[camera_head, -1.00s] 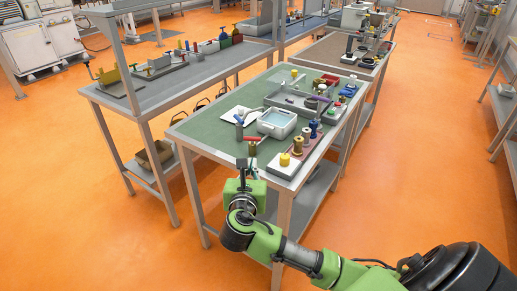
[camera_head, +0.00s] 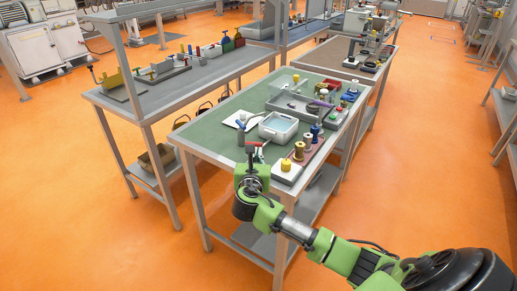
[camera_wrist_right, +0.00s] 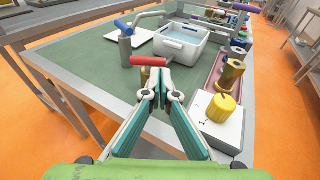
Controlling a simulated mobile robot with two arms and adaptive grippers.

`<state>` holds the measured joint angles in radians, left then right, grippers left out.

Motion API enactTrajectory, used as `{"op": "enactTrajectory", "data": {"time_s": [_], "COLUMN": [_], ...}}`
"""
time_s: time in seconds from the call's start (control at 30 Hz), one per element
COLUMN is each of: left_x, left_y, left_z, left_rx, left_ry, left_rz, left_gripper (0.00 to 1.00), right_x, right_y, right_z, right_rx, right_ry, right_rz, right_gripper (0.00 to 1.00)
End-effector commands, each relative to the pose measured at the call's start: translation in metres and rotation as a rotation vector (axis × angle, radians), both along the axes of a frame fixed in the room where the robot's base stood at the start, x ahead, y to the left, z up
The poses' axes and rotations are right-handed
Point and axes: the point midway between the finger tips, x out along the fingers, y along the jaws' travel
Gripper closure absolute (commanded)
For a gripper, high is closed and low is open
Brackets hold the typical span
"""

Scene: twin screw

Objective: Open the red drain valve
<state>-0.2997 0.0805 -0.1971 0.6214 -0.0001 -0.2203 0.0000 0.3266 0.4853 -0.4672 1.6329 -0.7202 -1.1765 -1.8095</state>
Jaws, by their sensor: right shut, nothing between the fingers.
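The red valve handle (camera_wrist_right: 148,61) is a short horizontal bar just beyond my right fingertips in the wrist view. It also shows in the head view (camera_head: 255,144), just above my gripper. A grey post with a blue lever (camera_wrist_right: 123,28) and a spout stands behind it on the left. The spout reaches toward a white basin of pale blue water (camera_wrist_right: 182,40). My right gripper (camera_wrist_right: 163,76) is shut and empty, its tips close to the handle's near side. I cannot tell whether they touch it. The handle's lower mount is partly hidden. My left gripper is out of view.
A white block with a yellow knob (camera_wrist_right: 221,107) stands right of my fingers. Brass spools (camera_wrist_right: 231,75) stand behind it on a reddish tray. A white plate (camera_wrist_right: 130,34) lies at the back left. The green tabletop (camera_wrist_right: 85,65) is bare on the left.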

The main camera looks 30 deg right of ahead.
Motion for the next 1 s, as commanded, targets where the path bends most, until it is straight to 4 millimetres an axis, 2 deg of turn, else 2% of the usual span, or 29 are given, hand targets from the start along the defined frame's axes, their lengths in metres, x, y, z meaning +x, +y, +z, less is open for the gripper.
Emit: {"op": "enactTrajectory", "data": {"time_s": [0.1,0.3,0.77,1.0], "left_x": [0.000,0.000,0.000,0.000], "left_y": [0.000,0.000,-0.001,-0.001], "left_z": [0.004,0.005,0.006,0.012], "left_rx": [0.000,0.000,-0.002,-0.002], "left_ry": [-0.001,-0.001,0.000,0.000], "left_rz": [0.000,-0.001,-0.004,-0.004], "left_gripper": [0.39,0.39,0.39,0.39], "right_x": [0.013,0.025,0.027,0.026], "right_y": [-0.011,-0.020,-0.022,-0.025], "right_z": [-0.002,-0.006,-0.007,-0.006], "right_rx": [0.000,0.000,0.000,-0.001], "right_ry": [0.002,0.000,0.001,0.002], "right_rz": [-0.002,0.001,0.003,0.047], "right_gripper": [1.00,1.00,1.00,1.00]}}
